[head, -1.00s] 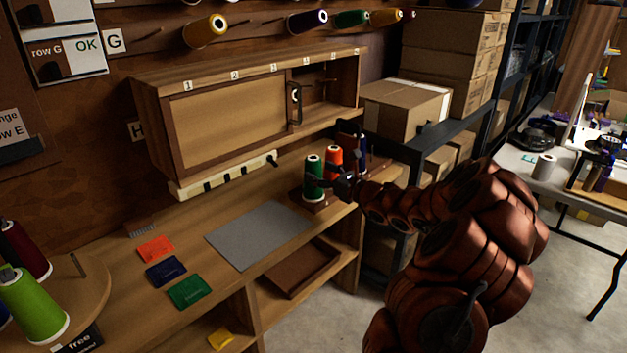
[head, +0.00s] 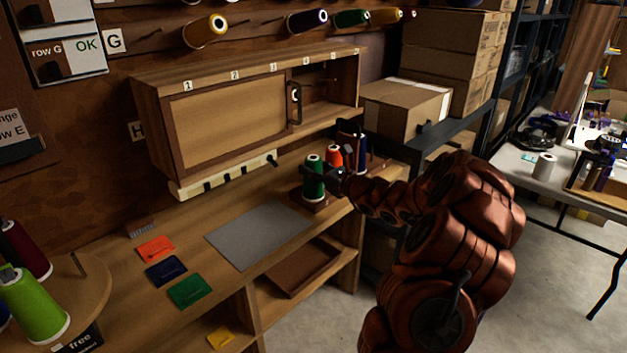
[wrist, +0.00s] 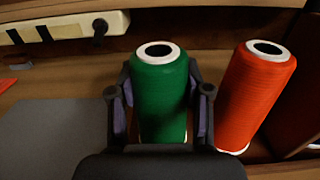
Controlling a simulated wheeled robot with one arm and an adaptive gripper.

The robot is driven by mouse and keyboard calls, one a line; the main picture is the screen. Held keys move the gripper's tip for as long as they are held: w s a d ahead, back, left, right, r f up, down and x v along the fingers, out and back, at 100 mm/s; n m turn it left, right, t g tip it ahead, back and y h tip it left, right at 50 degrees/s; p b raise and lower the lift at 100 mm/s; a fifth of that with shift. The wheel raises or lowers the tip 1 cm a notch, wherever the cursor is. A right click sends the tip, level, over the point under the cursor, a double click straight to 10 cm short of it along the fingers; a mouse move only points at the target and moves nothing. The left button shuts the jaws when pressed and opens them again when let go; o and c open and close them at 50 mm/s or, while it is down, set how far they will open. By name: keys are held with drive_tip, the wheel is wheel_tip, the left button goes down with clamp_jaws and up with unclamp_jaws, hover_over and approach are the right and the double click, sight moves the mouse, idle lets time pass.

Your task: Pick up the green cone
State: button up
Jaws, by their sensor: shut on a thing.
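The green cone (head: 313,178) stands upright near the right end of the wooden bench, with a white rim at its top. In the wrist view the green cone (wrist: 160,95) sits between the two fingers of my gripper (wrist: 159,105). The gripper is shut on it, one finger on each side. In the head view my gripper (head: 322,178) reaches the cone from the right. The cone's lower part is hidden by the gripper body in the wrist view. I cannot tell whether its base touches the stand.
An orange-red cone (wrist: 258,95) stands close to the right of the green one. A dark cone stands behind. A grey mat (head: 258,234) lies on clear bench to the left. A power strip (head: 225,175) and wooden cabinet (head: 230,115) are at the back.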

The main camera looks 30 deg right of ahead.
drive_tip(key=c, duration=0.4)
wheel_tip(320, 180, up, 10)
drive_tip(key=shift+p, duration=0.45)
